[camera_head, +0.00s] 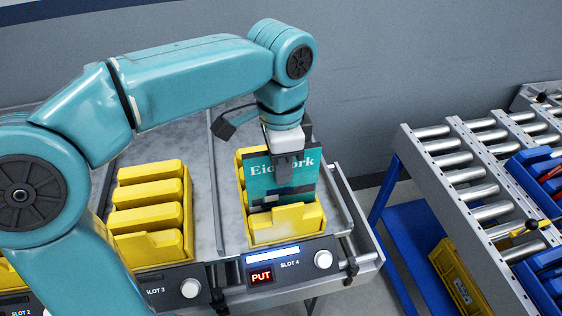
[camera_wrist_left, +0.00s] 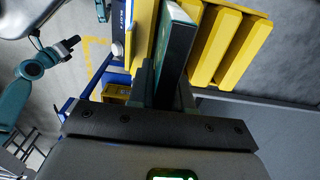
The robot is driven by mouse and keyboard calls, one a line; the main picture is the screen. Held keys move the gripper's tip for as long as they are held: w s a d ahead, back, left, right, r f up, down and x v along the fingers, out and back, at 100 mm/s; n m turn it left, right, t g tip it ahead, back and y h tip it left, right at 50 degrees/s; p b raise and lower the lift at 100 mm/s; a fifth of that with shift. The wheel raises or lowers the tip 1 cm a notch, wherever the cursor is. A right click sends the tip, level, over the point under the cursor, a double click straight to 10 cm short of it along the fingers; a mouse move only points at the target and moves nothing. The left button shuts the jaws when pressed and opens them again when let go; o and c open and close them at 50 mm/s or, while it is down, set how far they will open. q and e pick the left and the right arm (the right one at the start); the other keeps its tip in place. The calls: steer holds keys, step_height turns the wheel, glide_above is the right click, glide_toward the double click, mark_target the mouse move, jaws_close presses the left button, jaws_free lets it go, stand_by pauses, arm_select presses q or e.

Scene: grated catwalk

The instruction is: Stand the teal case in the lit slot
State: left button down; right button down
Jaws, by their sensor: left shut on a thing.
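The teal case (camera_head: 291,181), with white lettering, is upright at the yellow rack (camera_head: 288,228) of slot 4. Its lower edge is hidden behind the rack's front wall, so I cannot tell whether it rests on the bottom. The slot 4 panel shows a lit red PUT sign (camera_head: 261,276) and a bright bar. My left gripper (camera_head: 286,165) points down and is shut on the case's upper part. In the wrist view the case (camera_wrist_left: 178,55) is edge-on between the fingers, with yellow dividers (camera_wrist_left: 215,48) beside it. My right gripper (camera_wrist_left: 33,68) shows small and dark at the left.
Another yellow rack (camera_head: 150,215) stands at slot 3, left of slot 4. A roller conveyor (camera_head: 470,180) on a blue frame stands to the right, with blue bins (camera_head: 540,285) and a yellow bin (camera_head: 455,280). A grey wall lies behind. Bare grey tray surface separates the racks.

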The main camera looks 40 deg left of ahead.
arm_select(q)
step_height(320, 180, down, 2)
steer(key=shift+f+b, duration=0.25)
steer(key=shift+b, duration=0.6)
steer(key=c, duration=0.6)
jaws_free()
steer(key=shift+o, duration=0.2)
steer(key=shift+r, duration=0.1)
step_height(320, 180, up, 8)
steer(key=p, duration=0.7)
steer(key=shift+p, duration=0.4)
